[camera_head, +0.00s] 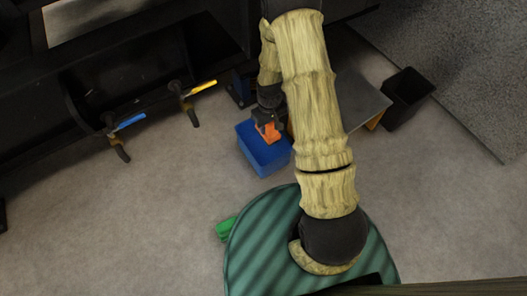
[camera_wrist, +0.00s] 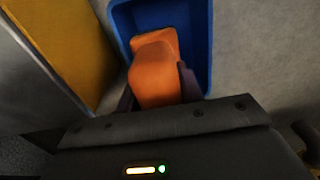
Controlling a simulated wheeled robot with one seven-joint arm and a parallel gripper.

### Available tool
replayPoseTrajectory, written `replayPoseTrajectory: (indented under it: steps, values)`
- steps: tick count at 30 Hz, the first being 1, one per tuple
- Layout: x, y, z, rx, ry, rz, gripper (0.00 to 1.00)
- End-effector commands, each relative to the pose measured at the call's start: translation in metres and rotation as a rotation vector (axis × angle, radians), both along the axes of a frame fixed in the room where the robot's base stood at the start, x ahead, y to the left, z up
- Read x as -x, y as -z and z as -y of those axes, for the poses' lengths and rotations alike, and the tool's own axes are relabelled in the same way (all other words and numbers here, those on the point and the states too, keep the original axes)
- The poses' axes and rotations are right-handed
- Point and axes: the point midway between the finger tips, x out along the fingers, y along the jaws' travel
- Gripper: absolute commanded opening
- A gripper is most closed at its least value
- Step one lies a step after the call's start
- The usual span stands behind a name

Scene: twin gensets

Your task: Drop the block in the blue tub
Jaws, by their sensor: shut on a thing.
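The blue tub (camera_head: 256,161) stands on the floor in the head view, just beyond my green base. My gripper (camera_head: 268,130) is over the tub, shut on an orange block (camera_head: 269,136). In the wrist view the block (camera_wrist: 155,80) is between the fingers of my gripper (camera_wrist: 157,88), with the blue tub (camera_wrist: 203,40) around and below it. The block shows against the tub's inside; I cannot tell how far it is above the tub's bottom.
A black bin (camera_head: 408,92) stands at the right, beside a grey-topped yellow thing (camera_head: 358,103). A green object (camera_head: 224,229) lies by my base. Valves with a blue handle (camera_head: 129,122) and a yellow handle (camera_head: 200,88) stick out from the dark machine. The floor at left is clear.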

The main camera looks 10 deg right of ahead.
Motion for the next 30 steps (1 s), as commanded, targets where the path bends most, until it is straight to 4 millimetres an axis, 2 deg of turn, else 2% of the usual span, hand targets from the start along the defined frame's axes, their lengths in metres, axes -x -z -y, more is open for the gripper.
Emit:
replayPoseTrajectory:
  steps: [1,3,13,14,17,26,30]
  values:
    - [-0.0001,0.0072,0.0001,0.0,0.0,0.001,0.0]
    - [-0.0001,0.0094,0.0001,0.0,0.0,0.001,0.0]
    - [-0.0001,0.009,0.0001,0.0,0.0,0.0,0.0]
    - [-0.0001,0.009,0.0001,0.0,0.0,0.0,0.4]
    - [-0.0002,0.0091,0.0,0.0,0.0,0.001,0.6]
    - [0.0,0.0087,0.0,0.0,0.0,0.0,0.61]
    - [-0.0001,0.0006,0.0,0.0,0.0,0.0,0.61]
